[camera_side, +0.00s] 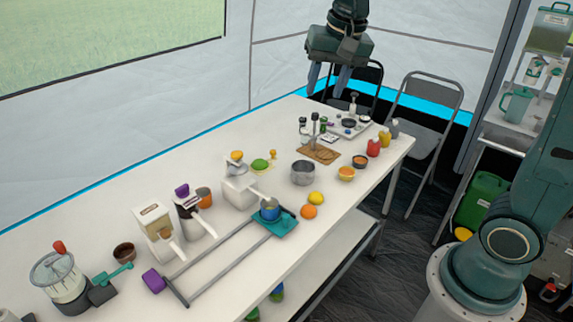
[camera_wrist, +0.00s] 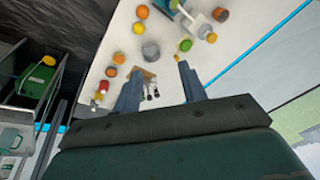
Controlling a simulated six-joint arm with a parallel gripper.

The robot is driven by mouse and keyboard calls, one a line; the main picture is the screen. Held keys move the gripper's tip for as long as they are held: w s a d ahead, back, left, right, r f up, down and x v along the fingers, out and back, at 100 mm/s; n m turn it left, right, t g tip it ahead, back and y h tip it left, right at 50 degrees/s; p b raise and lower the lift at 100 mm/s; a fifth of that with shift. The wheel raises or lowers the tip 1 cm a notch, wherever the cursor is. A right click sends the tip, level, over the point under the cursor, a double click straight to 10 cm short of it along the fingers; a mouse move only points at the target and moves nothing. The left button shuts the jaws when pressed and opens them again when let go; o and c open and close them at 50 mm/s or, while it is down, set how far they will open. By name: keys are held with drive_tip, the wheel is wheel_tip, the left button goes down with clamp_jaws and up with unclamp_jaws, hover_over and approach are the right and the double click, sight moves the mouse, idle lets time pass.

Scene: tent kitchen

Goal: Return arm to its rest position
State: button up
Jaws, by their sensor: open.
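My gripper (camera_side: 328,80) is raised high above the far end of the white table (camera_side: 110,215), pointing down. Its two fingers are apart with nothing between them. In the wrist view my gripper (camera_wrist: 158,85) also shows open and empty, with the table top far below. My arm's base stands on a pale pedestal at the right of the side view. No object touches the fingers.
Folding chairs (camera_side: 430,105) stand behind. A shelf (camera_side: 500,135) is at right. The air around the gripper looks clear.

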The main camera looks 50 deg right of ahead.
drive_tip(key=s+a+f+n+t, duration=0.1)
drive_tip(key=s+n, duration=0.3)
drive_tip(key=s, duration=0.6)
drive_tip(key=s+a+f+n+t, duration=0.1)
drive_tip(key=s+n, duration=0.3)
drive_tip(key=s, duration=0.6)
drive_tip(key=shift+s+a+f, duration=0.2)
drive_tip(key=shift+s+f, duration=0.05)
drive_tip(key=shift+f, duration=0.25)
